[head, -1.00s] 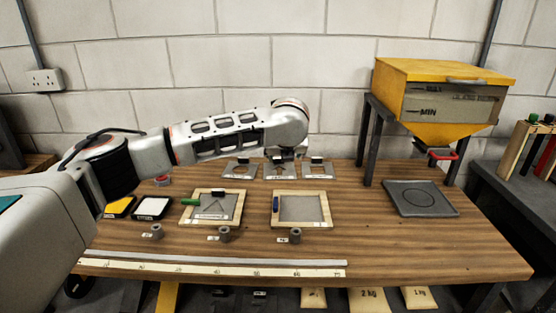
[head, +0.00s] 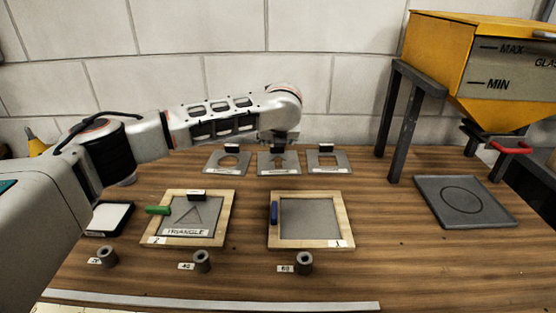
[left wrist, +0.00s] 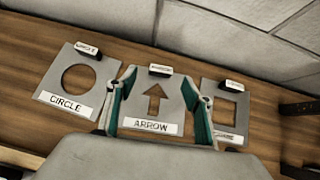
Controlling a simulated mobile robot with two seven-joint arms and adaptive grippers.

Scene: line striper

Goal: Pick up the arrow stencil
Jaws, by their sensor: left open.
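The arrow stencil (head: 279,165) is a grey plate with an arrow cutout, lying at the back of the bench between two other stencils. It has a black handle block at its back edge. In the left wrist view the arrow stencil (left wrist: 154,105) shows its "ARROW" label and block. My left gripper (left wrist: 158,90) is open, with its teal-lined fingers on either side of the arrow plate in that view. In the head view my left gripper (head: 279,143) hangs over the stencil's back edge, partly hiding its block. Contact cannot be told. My right gripper is not in view.
The circle stencil (head: 227,163) and square stencil (head: 328,162) lie close on either side. Two framed screens (head: 190,237) (head: 347,232) lie in front. A yellow hopper (head: 480,60) on a dark stand is at right, near a grey tray (head: 466,222). The wall is close behind.

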